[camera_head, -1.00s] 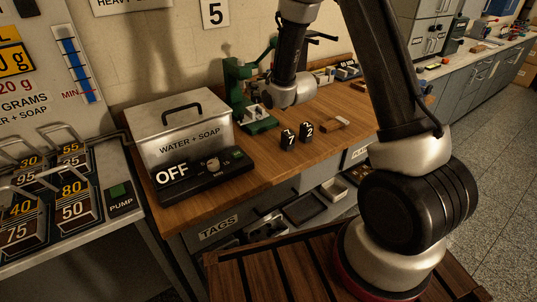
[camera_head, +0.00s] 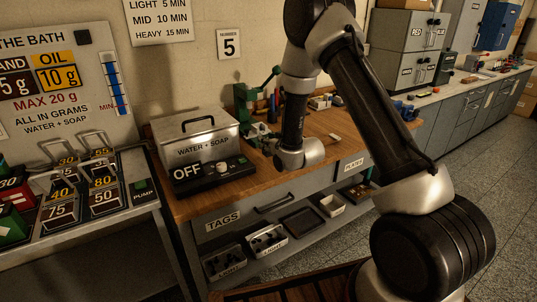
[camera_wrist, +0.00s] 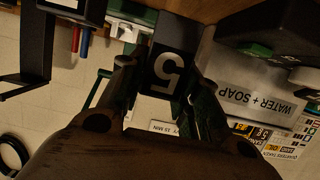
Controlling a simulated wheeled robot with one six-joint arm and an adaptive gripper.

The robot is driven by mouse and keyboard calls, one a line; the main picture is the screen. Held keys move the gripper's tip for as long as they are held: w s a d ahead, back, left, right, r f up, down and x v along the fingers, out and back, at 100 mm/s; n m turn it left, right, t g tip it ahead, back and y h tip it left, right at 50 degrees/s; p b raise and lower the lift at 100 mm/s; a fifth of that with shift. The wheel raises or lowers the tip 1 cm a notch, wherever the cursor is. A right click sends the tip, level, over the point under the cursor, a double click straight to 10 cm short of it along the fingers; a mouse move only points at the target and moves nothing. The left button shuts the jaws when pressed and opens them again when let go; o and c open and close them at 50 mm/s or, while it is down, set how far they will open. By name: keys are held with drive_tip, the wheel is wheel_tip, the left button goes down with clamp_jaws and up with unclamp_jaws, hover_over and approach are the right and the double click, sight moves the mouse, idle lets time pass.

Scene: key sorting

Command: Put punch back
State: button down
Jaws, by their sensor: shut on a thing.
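The block punches seen earlier on the bench are hidden behind my arm. A white sign with a 5 (camera_head: 230,43) hangs on the wall.
A green press (camera_head: 245,104) stands at the back of the bench. A grey WATER + SOAP box (camera_head: 195,140) with its black control panel (camera_head: 212,174) stands to the left. TAGS and PLATES drawers are below the top, with trays on a lower shelf. Grey cabinets (camera_head: 408,28) stand at the right.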

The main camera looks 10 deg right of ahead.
drive_tip(key=shift+f, duration=2)
drive_tip(key=shift+f, duration=0.15)
drive_tip(key=c, duration=1)
unclamp_jaws()
drive_tip(key=shift+c, duration=0.2)
